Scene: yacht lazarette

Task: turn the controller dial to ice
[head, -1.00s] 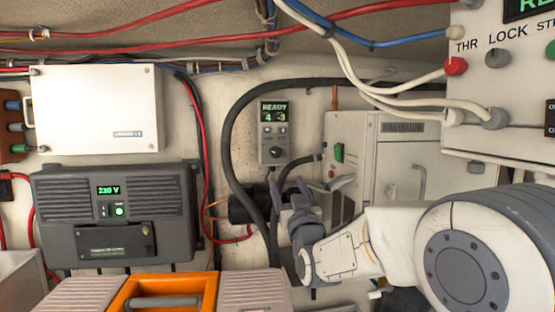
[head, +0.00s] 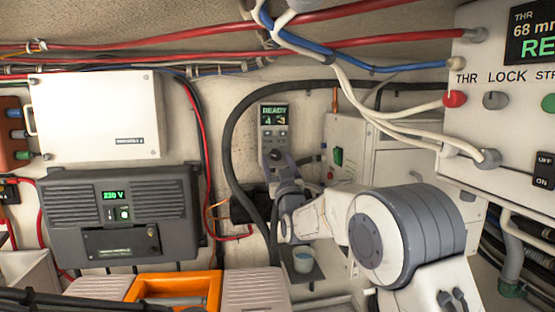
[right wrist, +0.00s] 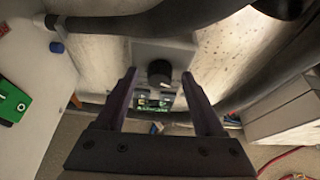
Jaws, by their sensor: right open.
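The controller (head: 274,115) is a small grey wall box with a green display reading READY in the head view. Its black dial (right wrist: 159,72) shows in the right wrist view, on the grey controller face (right wrist: 150,52). My right gripper (head: 276,163) is open in front of the lower part of the controller, its fingertips near the dial. In the right wrist view, the fingers of the right gripper (right wrist: 159,77) stand on either side of the dial with gaps to it. The dial's pointer mark cannot be made out. My left gripper is not in view.
A thick black hose (head: 233,135) curves around the controller. A grey unit with a 230 V display (head: 120,215) is at left, with an orange case (head: 205,283) below. A switch panel (head: 515,120) is at upper right.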

